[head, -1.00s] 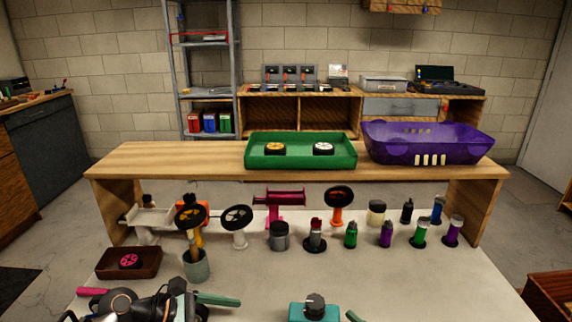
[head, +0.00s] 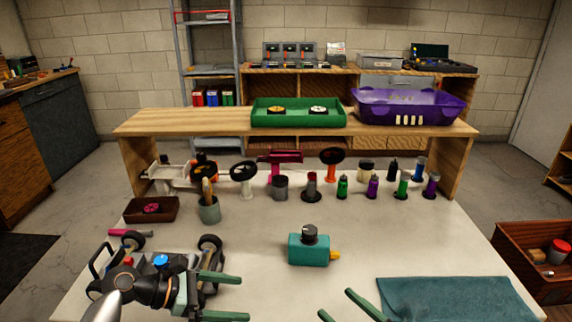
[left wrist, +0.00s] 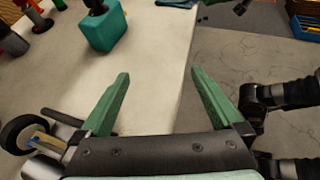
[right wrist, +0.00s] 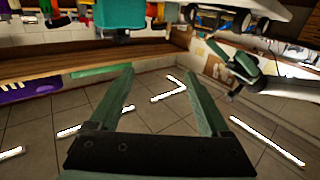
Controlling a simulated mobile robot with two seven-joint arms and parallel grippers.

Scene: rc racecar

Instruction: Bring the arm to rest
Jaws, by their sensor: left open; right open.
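My left gripper (head: 222,295) is open and empty at the lower left of the head view, in front of the RC car chassis (head: 150,256) and hiding part of it. In the left wrist view its two green fingers (left wrist: 158,100) stand wide apart with the table edge between them. My right gripper (head: 343,308) shows only as green fingertips at the bottom edge of the head view. In the right wrist view its fingers (right wrist: 165,95) are apart with nothing between them.
A teal box with a black knob (head: 309,249) stands mid-table. A teal cloth (head: 455,299) lies at front right. Several bottles and wheel stands line the table's back, below a wooden shelf (head: 200,121) with a green tray (head: 298,122) and purple basket (head: 440,112). A brown crate (head: 520,248) stands right.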

